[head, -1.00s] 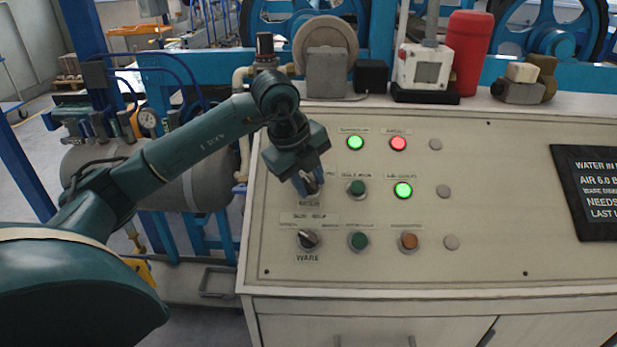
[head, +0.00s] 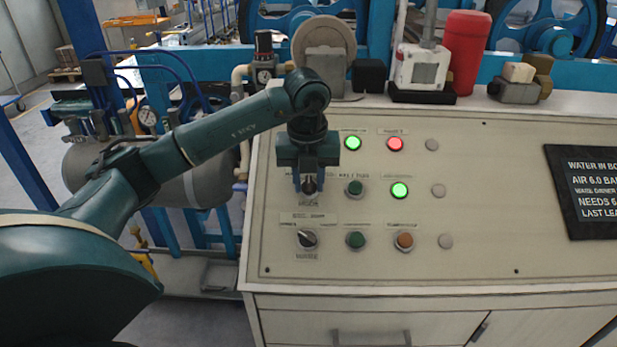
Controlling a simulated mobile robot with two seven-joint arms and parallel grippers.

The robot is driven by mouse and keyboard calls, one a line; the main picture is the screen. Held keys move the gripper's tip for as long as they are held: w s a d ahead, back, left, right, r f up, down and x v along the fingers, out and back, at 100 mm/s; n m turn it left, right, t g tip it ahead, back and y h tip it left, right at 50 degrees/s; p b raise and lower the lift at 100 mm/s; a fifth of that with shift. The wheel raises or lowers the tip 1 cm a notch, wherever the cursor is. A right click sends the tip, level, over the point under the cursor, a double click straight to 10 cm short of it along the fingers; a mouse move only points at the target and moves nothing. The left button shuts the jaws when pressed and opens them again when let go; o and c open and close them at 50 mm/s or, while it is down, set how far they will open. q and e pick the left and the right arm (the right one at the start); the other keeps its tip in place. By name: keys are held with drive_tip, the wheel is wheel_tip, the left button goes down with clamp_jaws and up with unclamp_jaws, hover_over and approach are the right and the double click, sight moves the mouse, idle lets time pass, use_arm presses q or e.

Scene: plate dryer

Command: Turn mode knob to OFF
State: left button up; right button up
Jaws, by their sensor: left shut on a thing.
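The control panel (head: 460,230) is a pale slanted console with lamps, buttons and knobs. My left gripper (head: 308,185) points down at the panel's left part. It is shut on the upper black knob (head: 309,187), which sits in the left column of the middle row. The gripper hides most of that knob and its upper label, so its setting cannot be read. A second black knob (head: 307,239) sits directly below, with its pointer slanted, and nothing touches it. The small labels are too blurred to read surely. My right gripper is not in view.
Green buttons (head: 354,188) sit just right of the knobs. Lit green (head: 353,143) and red (head: 396,144) lamps are in the top row. A black sign (head: 588,190) lies at right. A grey block, red canister (head: 465,52) and white box (head: 422,68) stand along the back edge.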

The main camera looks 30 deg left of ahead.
sight(309, 192)
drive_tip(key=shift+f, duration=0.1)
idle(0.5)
use_arm(q)
drive_tip(key=o, duration=0.6)
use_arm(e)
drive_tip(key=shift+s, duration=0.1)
use_arm(q)
drive_tip(key=r, duration=0.4)
drive_tip(key=s+r, duration=0.1)
drive_tip(key=r, duration=0.3)
drive_tip(key=d+r+p, duration=0.1)
drive_tip(key=r, duration=0.4)
drive_tip(key=shift+s, duration=0.25)
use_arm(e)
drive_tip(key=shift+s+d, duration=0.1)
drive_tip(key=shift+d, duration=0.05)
